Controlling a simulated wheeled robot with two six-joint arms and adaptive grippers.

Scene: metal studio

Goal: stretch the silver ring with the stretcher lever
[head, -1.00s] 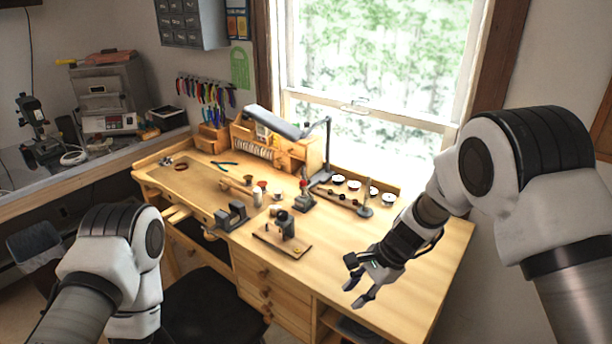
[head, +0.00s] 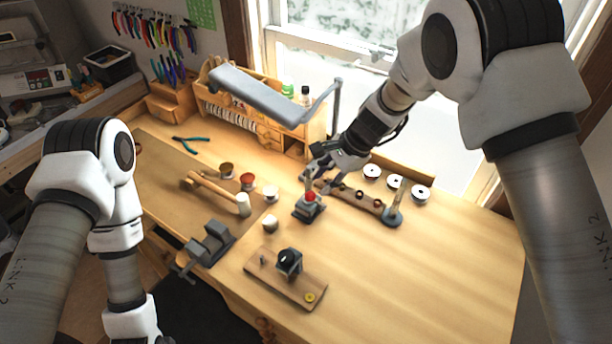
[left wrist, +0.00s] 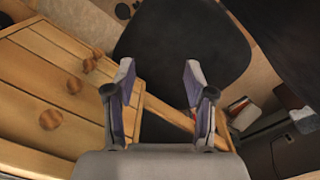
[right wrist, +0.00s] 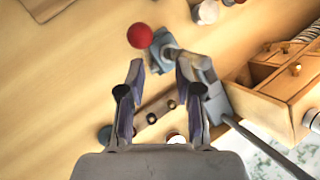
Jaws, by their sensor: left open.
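A small grey tool with a red ball knob (head: 309,197) stands on the desk; I take its knobbed handle as the stretcher lever. The red ball (right wrist: 140,36) also shows in the right wrist view, beyond the fingertips. A wooden strip (head: 352,198) with several small rings lies just right of the tool; I cannot tell which ring is silver. My right gripper (head: 322,178) is open and empty above the tool and the strip's left end. In the right wrist view, its fingers (right wrist: 160,76) are apart over the strip. My left gripper (left wrist: 160,72) is open and empty, away from the desktop.
A grey desk lamp (head: 262,95) stands close to the right gripper, before a wooden organizer (head: 240,122). A hammer (head: 215,192), vise (head: 207,246) and black device on a board (head: 288,262) lie nearer. A black chair seat (left wrist: 180,50) is below the left gripper.

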